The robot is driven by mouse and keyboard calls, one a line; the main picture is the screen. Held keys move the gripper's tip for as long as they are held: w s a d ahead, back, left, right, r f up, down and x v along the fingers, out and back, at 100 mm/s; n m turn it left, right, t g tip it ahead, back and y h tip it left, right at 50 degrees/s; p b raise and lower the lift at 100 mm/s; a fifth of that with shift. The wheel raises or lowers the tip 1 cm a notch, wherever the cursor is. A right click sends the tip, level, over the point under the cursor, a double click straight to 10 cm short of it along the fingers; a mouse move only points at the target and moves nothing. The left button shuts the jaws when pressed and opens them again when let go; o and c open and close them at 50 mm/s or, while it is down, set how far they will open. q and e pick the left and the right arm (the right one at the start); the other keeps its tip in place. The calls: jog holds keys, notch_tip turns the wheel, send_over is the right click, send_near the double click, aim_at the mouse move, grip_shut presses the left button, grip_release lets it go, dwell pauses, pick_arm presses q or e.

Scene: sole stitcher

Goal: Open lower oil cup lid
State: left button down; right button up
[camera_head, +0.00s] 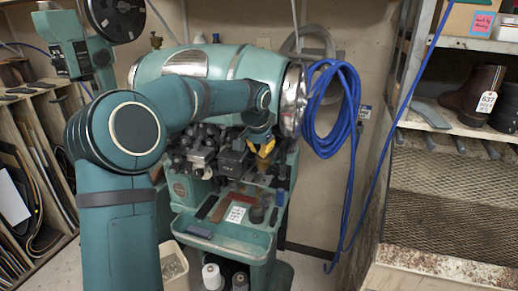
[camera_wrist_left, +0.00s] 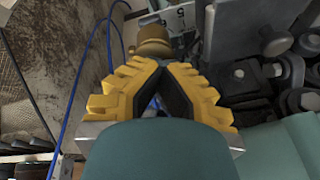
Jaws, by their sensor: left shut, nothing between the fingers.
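My left gripper (camera_head: 265,148) has yellow fingers and is at the right part of the teal stitching machine (camera_head: 150,70), below its rounded body. In the left wrist view its fingertips (camera_wrist_left: 160,64) are together with nothing between them. A brass, knob-like round part (camera_wrist_left: 153,40) stands just beyond the fingertips; it may be the lower oil cup with its lid. I cannot tell whether the fingers touch it or whether a lid is open. In the head view this part is not clear behind the gripper. My right gripper is not in view.
Dark metal mechanism parts (camera_head: 200,150) crowd the area left of the gripper. A teal tray (camera_head: 215,235) with small items lies below. Coiled blue hose (camera_head: 345,105) hangs at the right. A shelf (camera_head: 440,125) with boots stands further right.

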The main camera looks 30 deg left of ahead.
pick_arm(q)
jog(key=shift+w+d+r+m+g+y, duration=0.15)
jog(key=shift+d+y, duration=0.25)
jog(key=shift+y, duration=0.2)
jog(key=shift+w+d+r+m+g+y, duration=0.15)
jog(key=shift+d+y, duration=0.2)
jog(key=shift+y, duration=0.25)
jog(key=y, duration=0.1)
jog(key=d+y, duration=0.1)
jog(key=y, duration=0.1)
jog(key=shift+d+m+g+b, duration=0.15)
jog(key=shift+m+g+b, duration=0.15)
jog(key=shift+w+d+f+m+g+y+b, duration=0.15)
jog(key=shift+d+m+y+b, duration=0.25)
jog(key=shift+y, duration=1.05)
jog(key=shift+w+d+f+m+g+y+b, duration=0.1)
jog(key=shift+d+f+m+y+b, duration=0.3)
jog(key=shift+y, duration=1)
jog(key=shift+w+d+f+m+g+y+b, duration=0.15)
jog(key=shift+d+y+b, duration=0.3)
jog(key=shift+y, duration=1)
jog(key=shift+d+r, duration=0.1)
jog(key=shift+d, duration=0.05)
jog(key=c, duration=0.9)
grip_release()
